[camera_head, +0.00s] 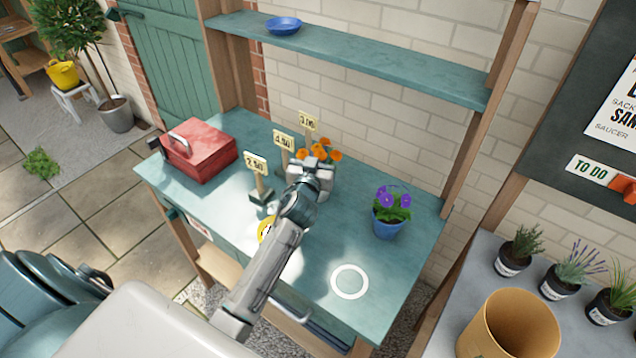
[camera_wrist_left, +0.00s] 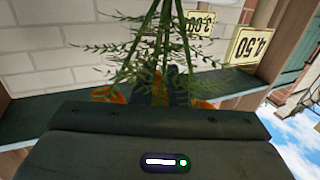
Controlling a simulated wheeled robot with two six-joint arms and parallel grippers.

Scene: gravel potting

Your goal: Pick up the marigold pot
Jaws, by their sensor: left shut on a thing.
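The marigold (camera_head: 320,151) shows as a cluster of orange blooms at the back of the teal bench in the head view. Its pot is hidden behind my left gripper (camera_head: 313,172), which is shut on it. In the left wrist view, green feathery stems and leaves (camera_wrist_left: 155,45) rise close in front of the gripper body, with orange blooms (camera_wrist_left: 110,95) low behind it. The pot and the fingertips are hidden there. I cannot tell whether the pot touches the bench. My right gripper is not in view.
Price signs (camera_head: 256,163) stand just left of the gripper. A red toolbox (camera_head: 199,151) is at the bench's left, a purple-flowered blue pot (camera_head: 388,226) at its right. A white ring (camera_head: 349,282) marks clear bench in front. A shelf (camera_head: 380,62) with a blue saucer (camera_head: 284,25) hangs above.

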